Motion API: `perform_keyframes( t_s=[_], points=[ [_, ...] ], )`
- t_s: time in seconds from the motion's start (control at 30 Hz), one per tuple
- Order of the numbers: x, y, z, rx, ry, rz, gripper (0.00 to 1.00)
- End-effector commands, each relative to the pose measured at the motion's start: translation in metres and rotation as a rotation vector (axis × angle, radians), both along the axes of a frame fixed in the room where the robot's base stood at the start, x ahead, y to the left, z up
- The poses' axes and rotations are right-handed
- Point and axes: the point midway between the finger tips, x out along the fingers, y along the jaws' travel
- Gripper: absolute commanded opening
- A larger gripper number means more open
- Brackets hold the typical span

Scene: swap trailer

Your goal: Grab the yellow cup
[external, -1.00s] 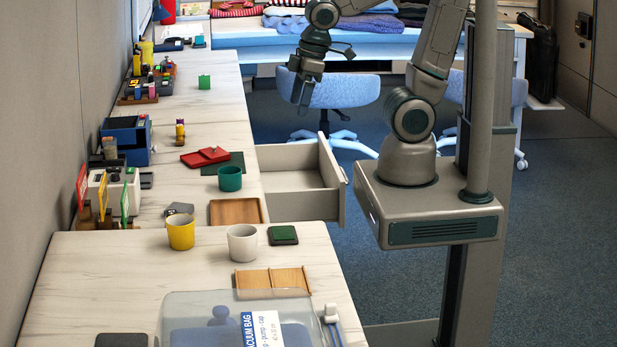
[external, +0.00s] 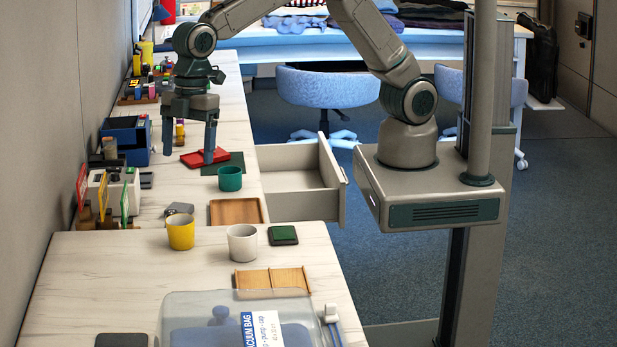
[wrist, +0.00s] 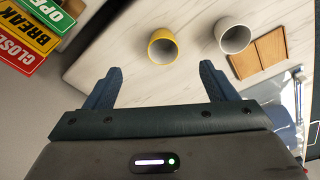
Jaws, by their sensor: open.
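The yellow cup (external: 181,233) stands upright on the pale countertop (external: 110,262), at the inner corner of the counter. It also shows in the wrist view (wrist: 163,47), seen from above, empty inside, beyond my fingertips. A white cup (external: 242,243) stands just right of it, also in the wrist view (wrist: 232,37). My gripper (external: 190,150) is open and empty. It hangs above the left counter, behind and above the yellow cup and apart from it. In the wrist view my two fingers (wrist: 158,75) are spread wide.
A green cup (external: 230,178) stands behind the cups, near an open drawer (external: 300,190). A wooden tray (external: 236,211), a dark green pad (external: 283,235) and a grey item (external: 179,208) lie close by. Coloured signs (external: 103,192) stand left. A vacuum bag (external: 245,318) lies in front.

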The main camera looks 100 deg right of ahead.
Motion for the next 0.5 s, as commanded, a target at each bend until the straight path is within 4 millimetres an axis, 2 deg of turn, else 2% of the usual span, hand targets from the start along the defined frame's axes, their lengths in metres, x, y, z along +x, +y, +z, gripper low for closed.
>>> perform_keyframes(
  t_s=[0.1, 0.27, 0.5],
  points=[
    [0.006, 0.019, -0.008, 0.005, 0.007, 0.044, 0.78],
    [0.008, 0.026, -0.02, 0.006, 0.011, 0.058, 0.78],
    [0.011, 0.031, -0.065, 0.005, 0.012, 0.058, 0.78]
  ],
)
